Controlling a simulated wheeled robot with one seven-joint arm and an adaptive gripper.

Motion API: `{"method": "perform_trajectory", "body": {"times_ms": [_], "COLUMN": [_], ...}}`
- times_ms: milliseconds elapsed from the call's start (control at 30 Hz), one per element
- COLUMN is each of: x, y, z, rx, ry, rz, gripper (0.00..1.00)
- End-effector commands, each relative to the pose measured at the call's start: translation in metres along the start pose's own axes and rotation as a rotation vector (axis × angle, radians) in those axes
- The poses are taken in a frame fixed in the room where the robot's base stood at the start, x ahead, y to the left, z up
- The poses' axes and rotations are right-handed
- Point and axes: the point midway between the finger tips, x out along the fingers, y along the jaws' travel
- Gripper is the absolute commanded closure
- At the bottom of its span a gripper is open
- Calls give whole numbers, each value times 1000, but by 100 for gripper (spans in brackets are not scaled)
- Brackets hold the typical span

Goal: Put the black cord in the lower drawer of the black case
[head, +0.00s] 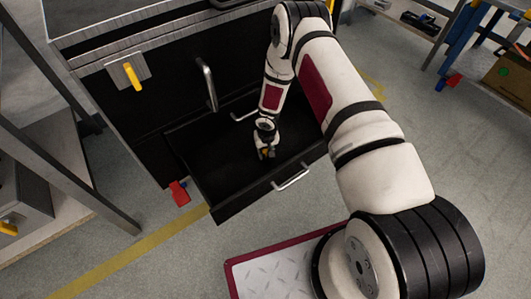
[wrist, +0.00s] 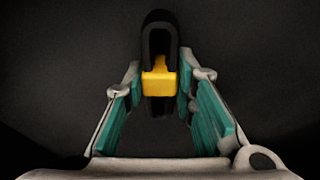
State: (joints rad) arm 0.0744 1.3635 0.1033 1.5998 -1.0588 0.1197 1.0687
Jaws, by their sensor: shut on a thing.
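The black case (head: 150,115) stands at the upper left of the head view. Its lower drawer (head: 238,207) is pulled open and looks empty apart from my gripper. My gripper (head: 266,152) points down inside the drawer's opening, near its middle. In the wrist view my gripper (wrist: 161,88) is shut on the black cord (wrist: 160,32), a folded dark loop with a yellow band (wrist: 159,84) between the teal finger pads. In the head view the cord is mostly hidden by the gripper. I cannot tell whether it touches the drawer floor.
The drawer's front handle (head: 291,179) faces me. Another handle (head: 207,84) and a yellow latch (head: 132,76) are on the case's front. A metal frame table (head: 60,165) stands at the left. A cardboard box (head: 512,78) sits on a rack at the right.

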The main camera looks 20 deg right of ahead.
Motion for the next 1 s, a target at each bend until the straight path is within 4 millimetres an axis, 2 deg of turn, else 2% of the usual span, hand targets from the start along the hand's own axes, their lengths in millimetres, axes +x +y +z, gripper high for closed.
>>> {"method": "perform_trajectory", "body": {"times_ms": [333,367,400,433,867,1000], "x": [3,2,2,2,-4,-29], "y": [0,0,0,0,0,0], "z": [0,0,0,0,-1,-2], "rx": [-1,-1,-1,-1,0,-1], "ry": [1,1,1,1,1,2], "rz": [0,0,0,0,0,0], "gripper": [100,69,60,55,55,55]}}
